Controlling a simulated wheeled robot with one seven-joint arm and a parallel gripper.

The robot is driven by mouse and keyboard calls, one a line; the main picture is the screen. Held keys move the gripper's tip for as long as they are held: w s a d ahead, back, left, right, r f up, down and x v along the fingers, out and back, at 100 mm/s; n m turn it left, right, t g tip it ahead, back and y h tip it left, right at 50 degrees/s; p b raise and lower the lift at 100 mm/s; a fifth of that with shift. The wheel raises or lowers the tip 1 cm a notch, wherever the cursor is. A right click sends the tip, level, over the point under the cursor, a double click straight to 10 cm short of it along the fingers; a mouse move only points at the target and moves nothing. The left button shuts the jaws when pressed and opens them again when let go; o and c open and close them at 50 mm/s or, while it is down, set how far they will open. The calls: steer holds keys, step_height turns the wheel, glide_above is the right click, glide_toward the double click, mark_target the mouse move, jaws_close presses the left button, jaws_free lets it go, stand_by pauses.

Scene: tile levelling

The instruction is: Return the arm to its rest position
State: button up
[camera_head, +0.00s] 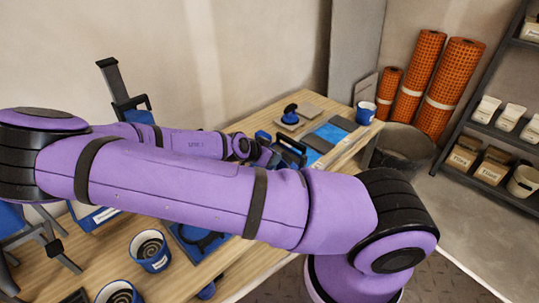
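My purple arm (190,190) stretches across the picture and folds back above the wooden workbench (265,118). My gripper (266,157) is at the end of the far arm section, near the picture's middle. It is small, dark and partly hidden behind the nearer arm link. I cannot make out its fingers or whether it holds anything. A black and blue tool (290,150) lies on the bench close to the gripper; I cannot tell whether they touch.
Tiles and a blue sheet (331,132), a suction cup (290,115) and a blue bucket (366,112) are at the bench's far end. More buckets (150,250) stand at lower left. Orange rolls (418,80) and a shelf rack (490,130) are at right. Open floor (480,225) lies at lower right.

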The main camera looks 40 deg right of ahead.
steer(key=shift+a, duration=0.1)
stand_by(0.3)
steer(key=s+a+r+n+g+y, duration=0.2)
steer(key=s+a+n+y, duration=0.1)
steer(key=a+y, duration=0.5)
steer(key=s+a+r+n+t+y, duration=0.1)
steer(key=a+r+n+y, duration=0.4)
steer(key=r, duration=0.8)
steer(key=s+d+r+n+t+h, duration=0.1)
steer(key=s+r+n, duration=0.3)
steer(key=s+r, duration=0.4)
steer(key=s+d+r+n+t+h, duration=0.1)
steer(key=s+r+n+t, duration=0.2)
steer(key=s+r, duration=0.6)
step_height(320, 180, up, 6)
steer(key=shift+s+d+r+n+t+h, duration=0.2)
steer(key=shift+s+n+t+h, duration=0.15)
steer(key=shift+n, duration=0.35)
